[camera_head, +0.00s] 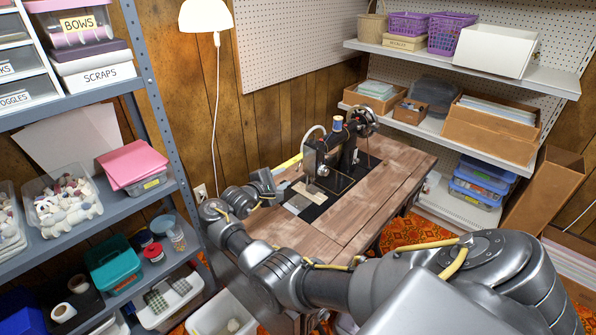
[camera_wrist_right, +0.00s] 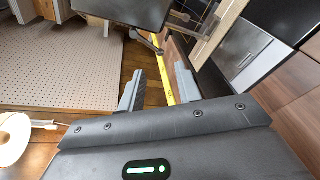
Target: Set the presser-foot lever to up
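The black sewing machine (camera_head: 338,153) stands upright on the wooden table, its head end toward my right gripper (camera_head: 270,186). In the right wrist view the machine's dark head (camera_wrist_right: 125,12) fills the top middle. A small dark bar (camera_wrist_right: 146,40) sticks out below it, just beyond the fingertips; it may be the presser-foot lever, but its position cannot be read. My right gripper (camera_wrist_right: 158,68) is open, with a clear gap between its fingers and nothing held. It is left of the machine head and appears apart from it. My left gripper is out of view.
The wooden tabletop (camera_head: 385,188) is mostly clear to the right of the machine. A yellow strip (camera_wrist_right: 182,72) lies behind the fingers. A grey shelf (camera_head: 160,195) stands left, a loaded wall shelf (camera_head: 555,75) right. A white lamp (camera_head: 206,16) hangs behind.

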